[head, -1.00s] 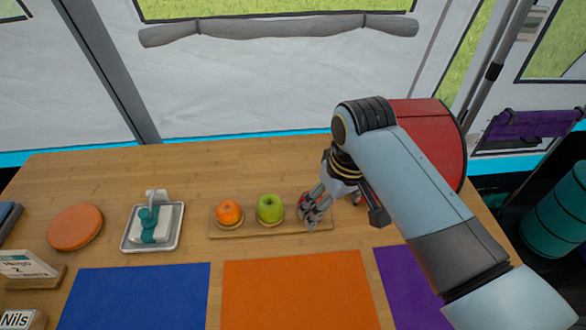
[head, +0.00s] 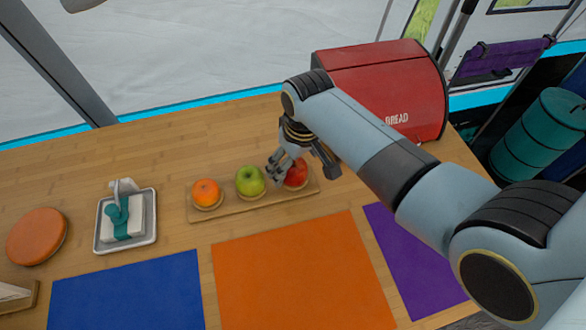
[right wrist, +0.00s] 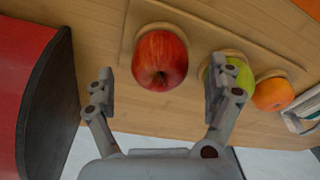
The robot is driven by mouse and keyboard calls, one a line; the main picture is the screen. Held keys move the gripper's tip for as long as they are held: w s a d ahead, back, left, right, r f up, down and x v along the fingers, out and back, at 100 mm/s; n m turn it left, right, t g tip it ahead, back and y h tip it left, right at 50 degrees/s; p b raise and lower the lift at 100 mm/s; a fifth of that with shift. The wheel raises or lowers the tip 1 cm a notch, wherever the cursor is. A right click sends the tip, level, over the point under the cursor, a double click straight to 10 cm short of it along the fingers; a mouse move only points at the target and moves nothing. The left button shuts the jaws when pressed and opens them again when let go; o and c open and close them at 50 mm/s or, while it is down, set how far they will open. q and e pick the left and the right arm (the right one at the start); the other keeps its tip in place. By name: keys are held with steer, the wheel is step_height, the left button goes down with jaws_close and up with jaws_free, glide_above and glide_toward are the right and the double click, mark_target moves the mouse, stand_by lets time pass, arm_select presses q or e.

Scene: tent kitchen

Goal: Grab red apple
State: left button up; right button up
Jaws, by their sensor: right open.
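The red apple (head: 296,174) sits at the right end of a wooden board, partly hidden behind my right gripper (head: 282,172) in the head view. In the right wrist view the apple (right wrist: 160,60) lies between the two open fingers of my right gripper (right wrist: 160,88), just ahead of the fingertips. The fingers are apart and nothing is held. One finger is beside the green apple (right wrist: 240,76) and overlaps it in that view. My left gripper is not in view.
The board (head: 232,210) also bears the green apple (head: 250,181) and an orange (head: 205,192). A red bread box (head: 392,85) stands behind my right arm. A soap tray (head: 99,245) is at left. Blue, orange and purple mats lie in front.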

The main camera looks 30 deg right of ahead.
steer(key=shift+w+f, duration=0.2)
steer(key=shift+f, duration=0.9)
steer(key=shift+c, duration=0.3)
steer(key=c, duration=1.3)
steer(key=shift+r, duration=0.2)
